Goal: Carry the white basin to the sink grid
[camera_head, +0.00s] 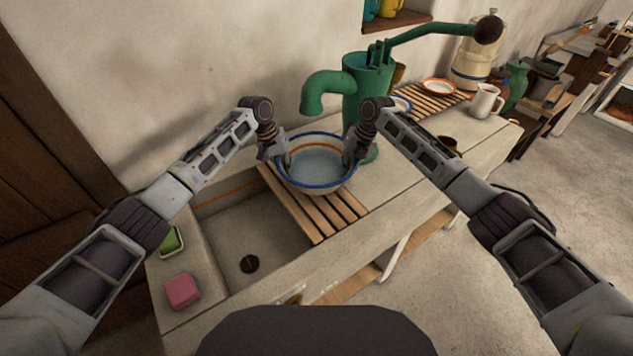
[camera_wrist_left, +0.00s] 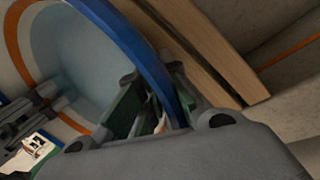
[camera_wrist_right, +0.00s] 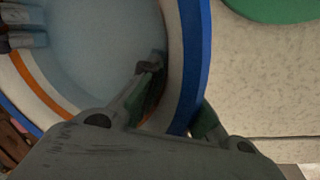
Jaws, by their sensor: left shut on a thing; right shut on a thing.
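The white basin (camera_head: 316,172) has a blue rim and an orange band inside, with a pale blue interior. It is over the wooden slatted sink grid (camera_head: 312,212), below the green pump spout; I cannot tell if it touches the slats. My left gripper (camera_head: 283,160) is shut on the basin's left rim, and the rim runs between its fingers in the left wrist view (camera_wrist_left: 160,105). My right gripper (camera_head: 349,158) is shut on the right rim, also seen in the right wrist view (camera_wrist_right: 180,100). The basin looks about level.
The green hand pump (camera_head: 366,85) stands close behind the basin. The stone sink (camera_head: 215,235) lies open left of the grid. A pink sponge (camera_head: 182,291) and a green soap (camera_head: 170,240) sit on the left ledge. A white mug (camera_head: 485,101) and a plate (camera_head: 438,86) are at back right.

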